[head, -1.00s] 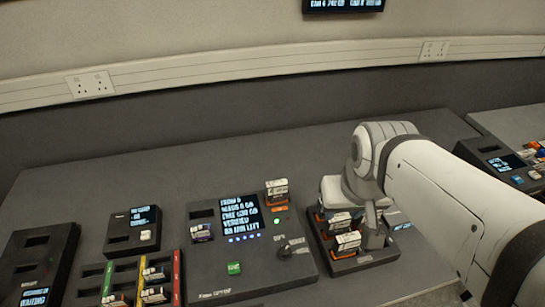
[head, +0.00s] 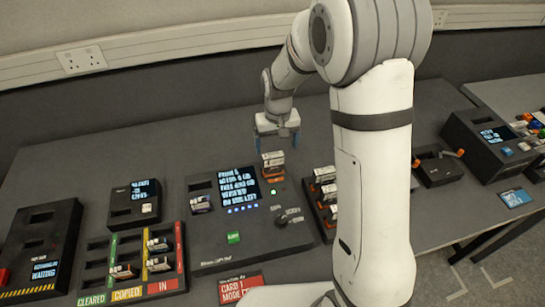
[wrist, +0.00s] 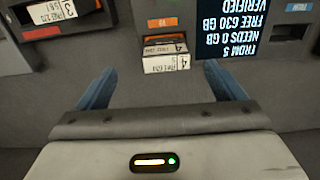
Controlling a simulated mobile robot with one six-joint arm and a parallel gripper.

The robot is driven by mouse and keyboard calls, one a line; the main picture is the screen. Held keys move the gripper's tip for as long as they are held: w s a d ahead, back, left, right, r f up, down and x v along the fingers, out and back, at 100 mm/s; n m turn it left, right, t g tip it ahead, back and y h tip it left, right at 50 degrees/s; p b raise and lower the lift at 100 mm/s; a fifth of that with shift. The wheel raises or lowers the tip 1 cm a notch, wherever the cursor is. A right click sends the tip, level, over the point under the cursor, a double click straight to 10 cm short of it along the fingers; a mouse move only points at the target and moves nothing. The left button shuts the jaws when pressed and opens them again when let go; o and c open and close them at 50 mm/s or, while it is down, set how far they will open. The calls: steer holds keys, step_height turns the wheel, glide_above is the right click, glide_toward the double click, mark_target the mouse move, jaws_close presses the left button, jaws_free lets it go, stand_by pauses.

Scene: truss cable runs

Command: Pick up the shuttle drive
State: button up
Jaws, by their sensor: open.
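A drive with a white label and orange edge (head: 272,162), seemingly the shuttle drive, stands upright in the orange-marked slot of the dark console (head: 215,248). In the wrist view this drive (wrist: 166,62) sits between and just beyond my two blue fingers, its label showing a 4. My gripper (head: 276,147) is open, pointing down just behind and above the drive in the head view. It also shows in the wrist view (wrist: 159,82), with nothing between its fingers. I cannot see the fingers touching the drive.
Several labelled drives stand in a dark tray (head: 330,222), partly hidden behind my arm. A coloured sorting rack (head: 94,270) holds more drives at the left. The console's screen (head: 238,187) and knob (head: 289,216) lie near the drive. Bare table lies behind the console.

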mark_target(273, 163)
steer(key=f, duration=0.1)
steer(key=w+a+f, duration=0.1)
steer(key=f, duration=0.1)
steer(key=shift+w+a+f, duration=0.2)
steer(key=shift+a+f, duration=0.05)
steer(key=shift+f, duration=0.05)
steer(key=f+p, duration=0.1)
steer(key=f, duration=0.1)
steer(key=f+p, duration=0.1)
steer(key=f, duration=0.4)
steer(key=shift+d+f+p, duration=0.2)
steer(key=shift+d+p, duration=0.05)
steer(key=shift+p, duration=0.15)
steer(key=c, duration=1.3)
